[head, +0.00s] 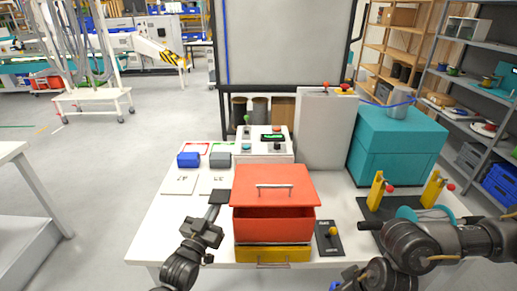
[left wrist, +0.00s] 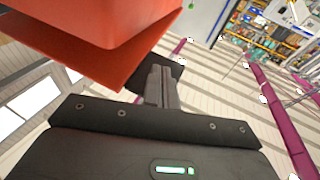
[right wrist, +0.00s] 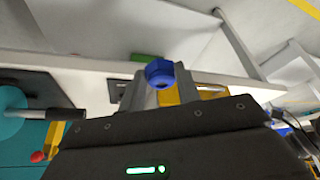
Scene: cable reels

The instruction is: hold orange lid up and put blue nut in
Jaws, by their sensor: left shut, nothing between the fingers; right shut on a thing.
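The orange lid (head: 272,184), with a metal handle on top, sits raised and tilted over the orange box (head: 272,224); a dark gap shows under its front edge. My left gripper (head: 218,198) is shut and empty at the lid's left edge. In the left wrist view its fingertips (left wrist: 165,76) are close to the edge of the orange lid (left wrist: 75,55); I cannot tell whether they touch. My right gripper (right wrist: 160,88) is shut on the blue nut (right wrist: 158,70). In the head view the blue nut (head: 334,286) shows only slightly at the bottom edge, below the table front.
A yellow drawer (head: 272,255) is under the box. A black plate with a yellow knob (head: 333,231) is just right. Yellow posts (head: 376,190) and a teal disc stand further right, near my right arm. Blue (head: 188,159) and grey (head: 220,160) bins are at the back left.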

